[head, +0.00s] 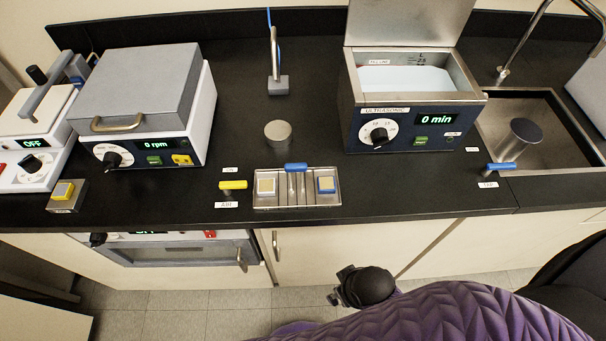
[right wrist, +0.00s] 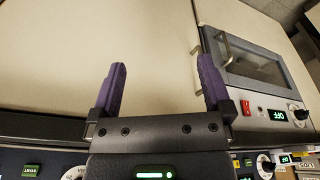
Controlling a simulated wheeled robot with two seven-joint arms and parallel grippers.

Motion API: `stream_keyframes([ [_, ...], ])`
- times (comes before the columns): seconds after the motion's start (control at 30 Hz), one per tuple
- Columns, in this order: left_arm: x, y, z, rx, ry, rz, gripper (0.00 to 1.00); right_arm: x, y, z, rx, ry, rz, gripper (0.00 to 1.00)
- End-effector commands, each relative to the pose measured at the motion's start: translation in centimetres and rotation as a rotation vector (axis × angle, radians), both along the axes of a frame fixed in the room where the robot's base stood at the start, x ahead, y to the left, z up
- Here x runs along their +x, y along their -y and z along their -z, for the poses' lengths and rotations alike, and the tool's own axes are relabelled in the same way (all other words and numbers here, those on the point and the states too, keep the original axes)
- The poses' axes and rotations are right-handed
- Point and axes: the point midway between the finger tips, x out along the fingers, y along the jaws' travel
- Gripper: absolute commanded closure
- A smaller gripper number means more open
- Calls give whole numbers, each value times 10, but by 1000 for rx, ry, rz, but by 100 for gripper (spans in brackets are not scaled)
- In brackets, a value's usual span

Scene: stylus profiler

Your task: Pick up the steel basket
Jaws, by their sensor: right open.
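The steel basket (head: 297,190) is a shallow metal tray with an upright handle topped by a blue grip (head: 296,167). It sits near the front edge of the black counter in the head view. A yellow-edged square piece (head: 266,186) lies in its left part and a blue-edged one (head: 326,184) in its right part. My right gripper (right wrist: 161,66) shows in the right wrist view with its two purple fingers wide apart and nothing between them. It faces the cabinet fronts; the basket is not in that view. My left gripper is not in view.
An ultrasonic bath (head: 412,125) with its lid up stands behind right, beside a sink (head: 560,140). A spinner box (head: 145,100) stands at left. A grey disc (head: 277,131) and a yellow-handled valve (head: 232,185) are near the basket. An oven (head: 185,252) sits below the counter.

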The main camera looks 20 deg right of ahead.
Motion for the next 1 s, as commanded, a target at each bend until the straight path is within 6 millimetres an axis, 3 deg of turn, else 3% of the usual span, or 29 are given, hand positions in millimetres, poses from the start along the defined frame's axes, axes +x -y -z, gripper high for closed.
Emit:
stream_keyframes([
  [0.03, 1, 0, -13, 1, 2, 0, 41, 6, -1, -31, 3, 18, 3, 0],
  [0.1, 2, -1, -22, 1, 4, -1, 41, 12, -2, -64, 6, 35, 5, 0],
  [0.43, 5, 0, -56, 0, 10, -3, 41, 9, -1, -204, 14, 98, 16, 0],
  [0.47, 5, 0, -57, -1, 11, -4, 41, 9, 0, -209, 1, 104, -1, 0],
  [0.53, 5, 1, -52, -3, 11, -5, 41, 20, 2, -193, -104, 133, -157, 0],
  [0.77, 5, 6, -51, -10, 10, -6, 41, 57, 5, -178, -517, 191, -733, 0],
  [1.0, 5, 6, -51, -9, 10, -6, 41, 104, -21, -178, -1179, 102, -1586, 0],
])
